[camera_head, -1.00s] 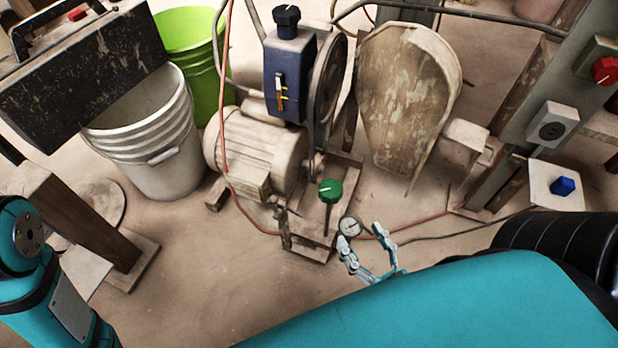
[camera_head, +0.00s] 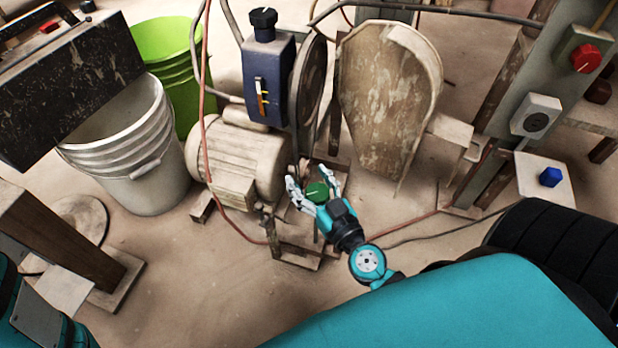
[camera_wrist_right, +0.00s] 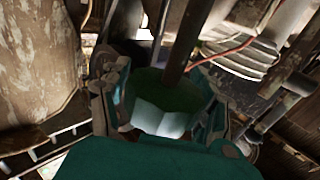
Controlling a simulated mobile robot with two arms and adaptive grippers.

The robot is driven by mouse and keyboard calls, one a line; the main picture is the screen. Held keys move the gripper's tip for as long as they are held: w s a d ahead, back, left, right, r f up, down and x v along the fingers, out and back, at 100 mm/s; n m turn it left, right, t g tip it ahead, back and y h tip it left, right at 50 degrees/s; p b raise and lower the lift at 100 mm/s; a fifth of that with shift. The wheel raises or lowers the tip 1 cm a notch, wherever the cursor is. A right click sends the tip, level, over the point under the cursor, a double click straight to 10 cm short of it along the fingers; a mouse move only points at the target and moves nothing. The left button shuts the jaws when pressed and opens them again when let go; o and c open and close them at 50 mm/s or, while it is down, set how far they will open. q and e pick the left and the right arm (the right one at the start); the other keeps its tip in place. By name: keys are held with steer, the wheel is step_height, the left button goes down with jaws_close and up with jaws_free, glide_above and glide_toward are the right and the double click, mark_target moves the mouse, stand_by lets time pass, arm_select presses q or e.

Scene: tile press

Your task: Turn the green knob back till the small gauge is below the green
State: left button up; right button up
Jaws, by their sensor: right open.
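The green knob (camera_head: 316,192) stands in front of the motor, between the open fingers of my right gripper (camera_head: 315,186). In the right wrist view the green knob (camera_wrist_right: 168,104) fills the space between the two fingers (camera_wrist_right: 162,100), with a dark stem behind it. I cannot tell whether the fingers touch it. The small gauge is hidden behind my right gripper and wrist in the head view. My left gripper is not in view.
A cream motor (camera_head: 238,160) and a dark blue box (camera_head: 268,78) with a black knob (camera_head: 263,18) stand behind. A tall worn guard (camera_head: 388,105) is at the right. A white bucket (camera_head: 140,160) stands at the left. A blue knob (camera_head: 550,177) is at the far right.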

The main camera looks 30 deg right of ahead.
steer(key=shift+w, duration=0.2)
steer(key=shift+c, duration=0.4)
steer(key=c, duration=1.1)
steer(key=shift+f, duration=0.1)
jaws_close()
